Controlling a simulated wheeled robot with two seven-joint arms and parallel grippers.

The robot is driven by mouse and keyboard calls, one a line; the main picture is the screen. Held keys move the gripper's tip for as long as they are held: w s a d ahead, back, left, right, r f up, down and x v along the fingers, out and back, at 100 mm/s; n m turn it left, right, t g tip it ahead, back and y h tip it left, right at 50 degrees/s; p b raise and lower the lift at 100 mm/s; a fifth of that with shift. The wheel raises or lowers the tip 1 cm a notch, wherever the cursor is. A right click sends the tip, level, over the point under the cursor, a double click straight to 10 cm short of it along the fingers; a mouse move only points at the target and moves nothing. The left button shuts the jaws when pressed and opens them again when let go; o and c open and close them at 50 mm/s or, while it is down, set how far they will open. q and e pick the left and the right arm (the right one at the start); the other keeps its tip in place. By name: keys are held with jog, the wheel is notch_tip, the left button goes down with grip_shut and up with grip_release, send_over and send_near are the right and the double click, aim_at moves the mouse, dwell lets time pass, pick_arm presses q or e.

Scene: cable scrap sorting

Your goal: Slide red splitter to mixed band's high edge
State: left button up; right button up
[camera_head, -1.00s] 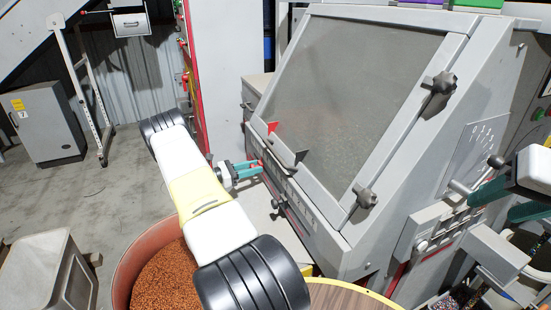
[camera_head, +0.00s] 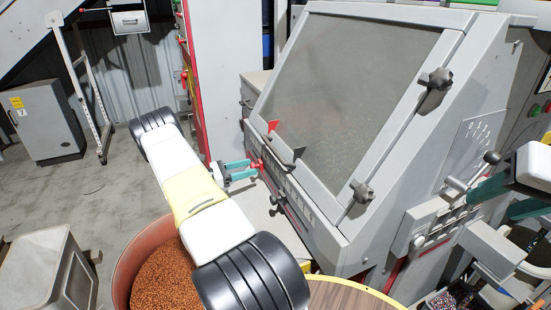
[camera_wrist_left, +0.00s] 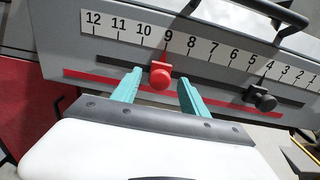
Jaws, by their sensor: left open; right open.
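The red splitter's knob (camera_wrist_left: 160,80) sits on a slotted rail, its pointer near 9 on the number scale (camera_wrist_left: 205,47). In the head view its red knob (camera_head: 257,165) is at the machine's front and its red flag (camera_head: 272,126) shows at the panel's lower edge. My left gripper (camera_head: 254,169) is open at the knob; in the left wrist view its teal fingers (camera_wrist_left: 160,76) stand on either side of it, with gaps visible. My right gripper (camera_head: 490,198) is open at the right, near a lever on the machine's side. No band is labelled.
A black splitter knob (camera_wrist_left: 262,98) sits on the rail near 4 to 5, with a dark flag (camera_head: 298,153). A drum of copper-coloured granules (camera_head: 172,285) stands below my left arm. The sloped machine panel (camera_head: 345,90) rises behind the rail.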

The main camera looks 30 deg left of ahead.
pick_arm(q)
jog(key=v, duration=0.5)
jog(key=shift+s, duration=0.1)
dwell(0.4)
